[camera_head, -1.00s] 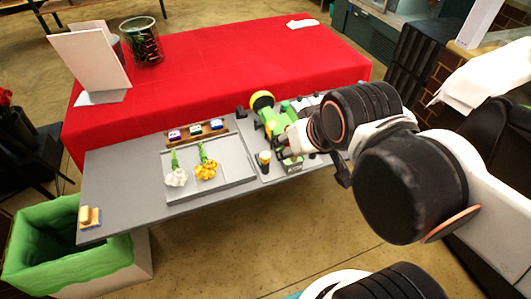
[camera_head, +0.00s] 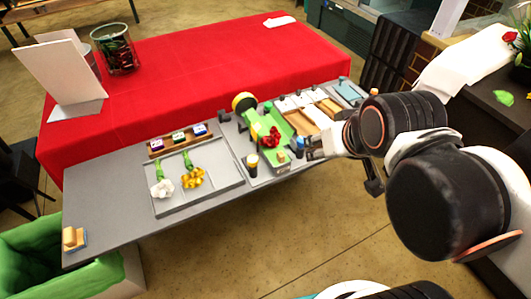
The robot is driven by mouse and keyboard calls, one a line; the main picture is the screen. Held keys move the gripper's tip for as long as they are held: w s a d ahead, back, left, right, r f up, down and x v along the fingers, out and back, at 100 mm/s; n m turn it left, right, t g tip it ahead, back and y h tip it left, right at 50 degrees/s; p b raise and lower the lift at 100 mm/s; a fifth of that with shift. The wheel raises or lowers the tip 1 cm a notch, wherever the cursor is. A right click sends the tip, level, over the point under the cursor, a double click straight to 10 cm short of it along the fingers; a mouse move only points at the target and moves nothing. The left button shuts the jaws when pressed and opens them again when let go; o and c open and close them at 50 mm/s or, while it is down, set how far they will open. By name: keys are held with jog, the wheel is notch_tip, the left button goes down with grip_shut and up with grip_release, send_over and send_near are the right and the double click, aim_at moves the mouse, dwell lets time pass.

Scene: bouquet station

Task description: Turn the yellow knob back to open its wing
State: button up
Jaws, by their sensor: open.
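A green wrapping station (camera_head: 284,124) stands on the grey table, with a red flower (camera_head: 271,137) on it. A short dark post with a pale yellow top (camera_head: 252,160) stands at its front left; this looks like the yellow knob. A blue-topped post (camera_head: 298,144) stands at the front right. My gripper (camera_head: 308,149) is open, pointing left, close to the blue-topped post and right of the yellow one. The picture is too small to tell whether it touches the blue-topped post. The wings' positions are hard to make out.
A larger yellow disc (camera_head: 243,101) stands at the station's back left. A grey tray (camera_head: 210,198) holds white and yellow flowers. A rack of small boxes (camera_head: 178,138) is behind it. Wooden and white pieces (camera_head: 312,112) lie at the right. A red-covered table (camera_head: 200,70) is behind.

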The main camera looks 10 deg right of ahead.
jog(key=shift+w+a+r+m+p, duration=0.65)
jog(key=shift+w+r+p, duration=0.2)
jog(key=shift+w, duration=0.35)
jog(key=m+g+p, duration=0.7)
jog(key=m+p, duration=0.1)
jog(key=p, duration=0.3)
send_over(253, 158)
notch_tip(253, 158, down, 4)
jog(key=r, duration=0.1)
notch_tip(253, 158, down, 14)
jog(key=b, duration=1)
jog(key=shift+f, duration=0.1)
jog(key=c, duration=1.1)
